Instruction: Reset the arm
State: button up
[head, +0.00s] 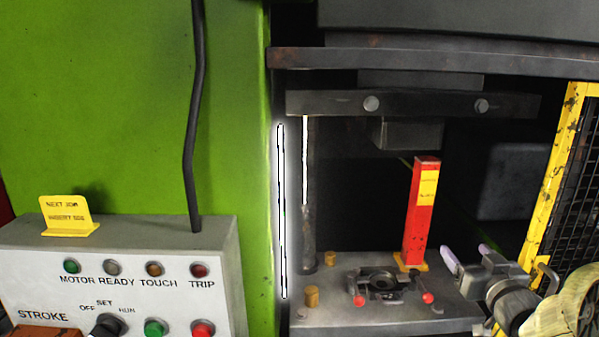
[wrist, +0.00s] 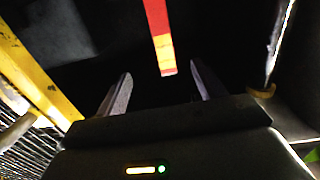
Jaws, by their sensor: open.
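My gripper (head: 468,262) is at the right of the head view, in front of the press opening. Its two pale fingers are apart and nothing shows between them. In the wrist view the open fingers (wrist: 160,85) point into the dark press space. A red post with a yellow label (head: 421,212) stands upright on the press bed, just left of my gripper. In the wrist view the red post (wrist: 159,38) shows beyond the fingertips, apart from them.
The press bed (head: 400,318) carries a dark die fixture with red knobs (head: 385,283) and small brass pins (head: 312,296). A yellow mesh guard (head: 552,185) stands at the right. A control box (head: 120,260) with a yellow card (head: 68,215) is at the left. The upper die (head: 408,134) hangs above.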

jog(key=s+a+f+m+g+h, duration=0.1)
jog(key=a+f+g, duration=0.3)
jog(key=f, duration=0.3)
jog(key=s+a+f+g+h, duration=0.1)
jog(key=a+f+g, duration=0.3)
jog(key=f, duration=0.2)
jog(key=s+a+f+g+y, duration=0.2)
jog(key=s+a+f+g, duration=0.5)
jog(key=s+a, duration=0.3)
jog(key=s+f, duration=0.1)
jog(key=s, duration=0.2)
jog(key=shift+n, duration=0.4)
jog(key=shift+w, duration=0.1)
